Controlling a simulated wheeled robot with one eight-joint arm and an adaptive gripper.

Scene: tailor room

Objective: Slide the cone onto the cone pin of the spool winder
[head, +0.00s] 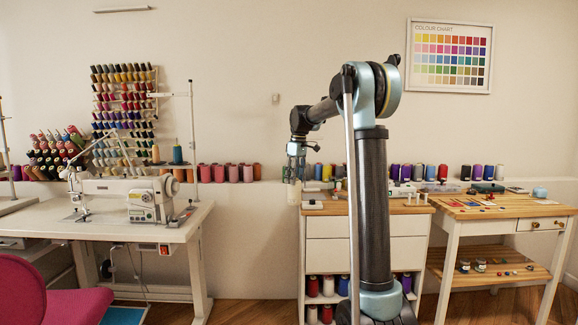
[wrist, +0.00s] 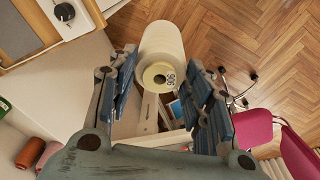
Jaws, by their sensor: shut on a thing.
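The cone (wrist: 161,42) is cream, with a printed label on the end facing the wrist camera. My gripper (wrist: 163,68) is shut on it, with blue-padded fingers on both sides. In the head view my gripper (head: 296,168) points down and the pale cone (head: 293,193) hangs below it, beside the left edge of the wood-topped cabinet (head: 340,208). I cannot clearly make out the spool winder or its pin. A small white item with a dark top (head: 312,204) stands on the cabinet's left end; I cannot tell what it is.
A row of coloured spools (head: 400,172) stands behind the cabinet. The sewing machine table (head: 110,225) is to the left, with a pink chair (head: 40,295) in front. A wooden worktable (head: 520,208) with small items is at right. Floor shows between sewing table and cabinet.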

